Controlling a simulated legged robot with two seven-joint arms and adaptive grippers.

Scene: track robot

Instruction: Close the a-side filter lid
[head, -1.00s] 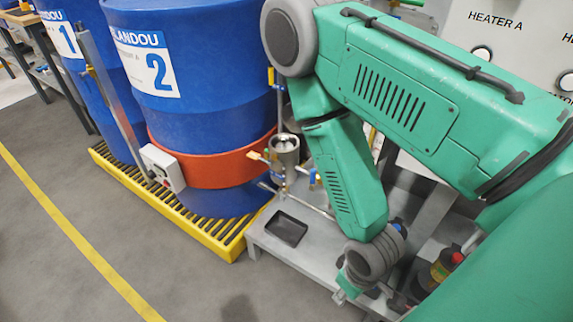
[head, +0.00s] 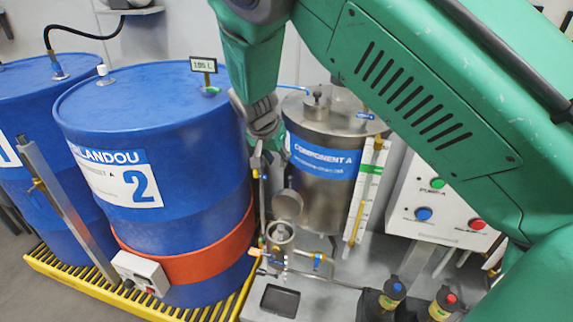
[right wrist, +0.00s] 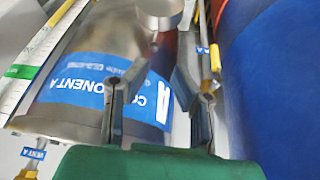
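The a-side filter is a small metal cup (head: 280,233) low in front of the Component A tank (head: 325,185). Its round grey lid (head: 288,204) stands raised above the cup, open. In the right wrist view the round metal piece at the top edge (right wrist: 160,12) looks like this lid. My right gripper (head: 263,160) points down from above, between the blue drum and the tank, a little above the lid. Its two fingers (right wrist: 163,75) are apart with nothing held between them. Whether a fingertip touches the lid cannot be told. My left gripper is out of view.
Blue drum 2 (head: 155,185) with an orange band stands close left of the filter. Thin pipes and valves (head: 318,262) surround the cup. A black tray (head: 280,299) lies in front.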

